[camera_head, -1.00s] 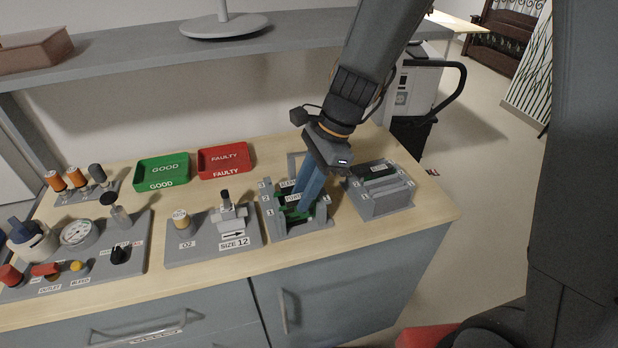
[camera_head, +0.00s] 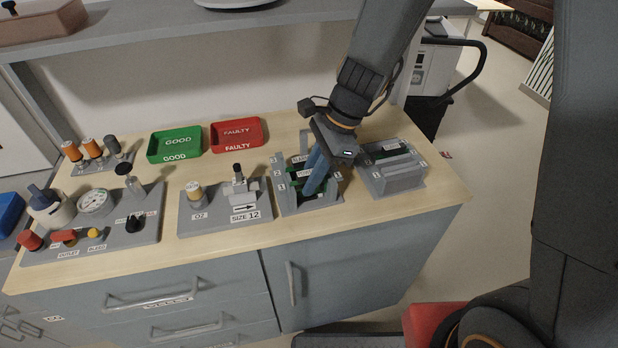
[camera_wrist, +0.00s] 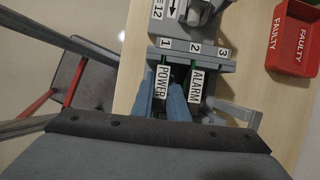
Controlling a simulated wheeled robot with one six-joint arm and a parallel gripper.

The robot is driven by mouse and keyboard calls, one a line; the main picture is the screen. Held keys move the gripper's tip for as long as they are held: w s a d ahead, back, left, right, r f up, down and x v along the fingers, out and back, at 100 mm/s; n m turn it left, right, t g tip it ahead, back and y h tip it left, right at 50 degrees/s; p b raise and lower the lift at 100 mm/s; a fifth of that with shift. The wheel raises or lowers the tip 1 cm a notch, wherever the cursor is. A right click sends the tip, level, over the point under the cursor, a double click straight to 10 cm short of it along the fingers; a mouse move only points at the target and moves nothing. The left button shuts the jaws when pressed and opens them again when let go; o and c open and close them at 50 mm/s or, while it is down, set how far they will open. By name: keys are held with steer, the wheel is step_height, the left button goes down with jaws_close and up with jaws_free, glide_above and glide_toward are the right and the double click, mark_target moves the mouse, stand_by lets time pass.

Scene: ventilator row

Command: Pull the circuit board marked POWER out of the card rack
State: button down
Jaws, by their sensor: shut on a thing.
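The card rack (camera_head: 292,211) is a grey frame on the bench, with slots marked 1, 2 and 3. It also shows in the wrist view (camera_wrist: 222,66). The board marked POWER (camera_wrist: 162,82) is at slot 1 and the board marked ALARM (camera_wrist: 196,87) is at slot 2. My gripper (camera_head: 313,188) reaches down into the rack from above with blue fingers. In the wrist view, my gripper (camera_wrist: 164,98) has its fingers on both sides of the POWER label, shut on that board. The board's lower part is hidden, and I cannot tell whether it has risen.
A second grey rack (camera_head: 400,183) stands close on the right, near the bench edge. The SIZE 12 fixture plate (camera_head: 222,226) is close on the left. The green GOOD tray (camera_head: 174,144) and red FAULTY tray (camera_head: 237,134) lie behind, under a shelf (camera_head: 200,41).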

steer(key=shift+r, duration=0.2)
steer(key=shift+r+p, duration=4.05)
steer(key=shift+p, duration=0.2)
